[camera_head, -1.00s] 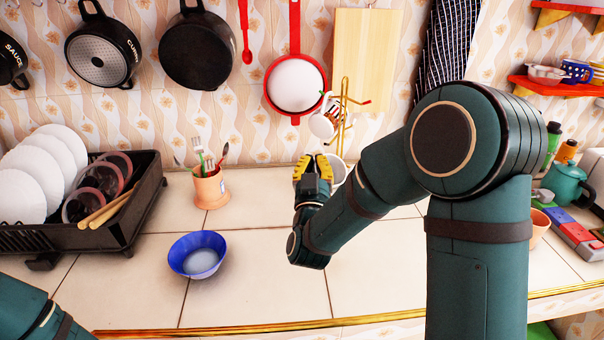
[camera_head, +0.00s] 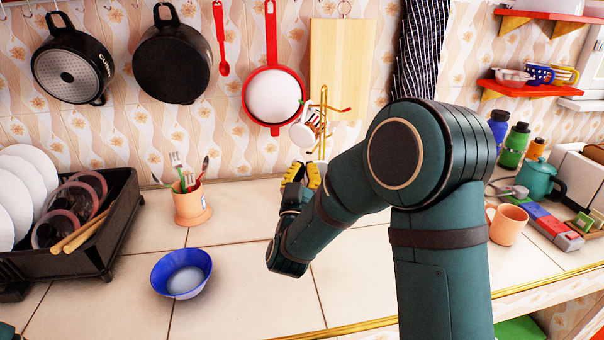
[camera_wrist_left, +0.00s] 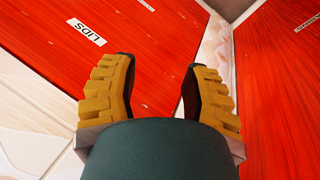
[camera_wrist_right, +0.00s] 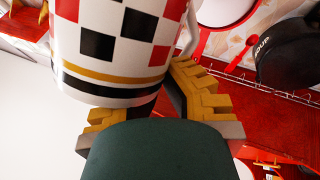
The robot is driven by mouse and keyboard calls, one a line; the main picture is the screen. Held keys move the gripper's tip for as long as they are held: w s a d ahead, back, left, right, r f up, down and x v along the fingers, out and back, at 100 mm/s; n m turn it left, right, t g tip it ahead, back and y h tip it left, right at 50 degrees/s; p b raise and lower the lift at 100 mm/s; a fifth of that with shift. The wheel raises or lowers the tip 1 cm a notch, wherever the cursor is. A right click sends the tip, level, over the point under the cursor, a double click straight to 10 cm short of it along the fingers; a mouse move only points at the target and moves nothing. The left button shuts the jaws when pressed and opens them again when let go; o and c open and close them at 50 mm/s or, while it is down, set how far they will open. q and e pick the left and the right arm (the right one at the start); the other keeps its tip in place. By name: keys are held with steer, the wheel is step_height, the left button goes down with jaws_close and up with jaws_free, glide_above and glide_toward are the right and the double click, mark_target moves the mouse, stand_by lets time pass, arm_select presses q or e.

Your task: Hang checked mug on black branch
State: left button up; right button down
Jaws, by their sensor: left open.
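The checked mug (camera_wrist_right: 118,40), white with red and black squares, a gold band and a black band, fills the upper left of the right wrist view. My right gripper's right finger meets its handle (camera_wrist_right: 186,38); the mug's body covers most of the left finger. In the head view my right gripper (camera_head: 303,174) points up just below the gold mug stand (camera_head: 323,125), with a white cup shape behind its fingertips. The stand has coloured branches, and white mugs hang on or near it; the black branch is hard to pick out. My left gripper (camera_wrist_left: 160,90) is open and empty, facing red panels.
A blue bowl (camera_head: 182,273), a utensil cup (camera_head: 191,206) and a dish rack (camera_head: 105,240) stand left on the counter. Pans (camera_head: 172,62) and a cutting board (camera_head: 338,65) hang behind. A salmon mug (camera_head: 508,226) stands right. The counter's middle front is clear.

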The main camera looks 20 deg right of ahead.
mark_target(319, 166)
steer(key=shift+w+d, duration=0.45)
steer(key=shift+d, duration=0.15)
steer(key=shift+w+d+f+p, duration=0.1)
steer(key=shift+w+d+p, duration=0.25)
steer(key=shift+w+d, duration=0.45)
steer(key=shift+w+d+f+p, duration=0.1)
steer(key=shift+w+d+p, duration=0.35)
steer(key=shift+d, duration=0.55)
steer(key=shift+w+d+f+b, duration=0.4)
steer(key=shift+w+d+b, duration=0.1)
steer(key=shift+b, duration=0.3)
steer(key=shift+w+d+f, duration=0.15)
steer(key=shift+d, duration=0.1)
steer(key=shift+w, duration=0.1)
steer(key=shift+r, duration=0.55)
steer(key=s+a, duration=0.5)
steer(key=a, duration=0.2)
steer(key=shift+s, duration=0.25)
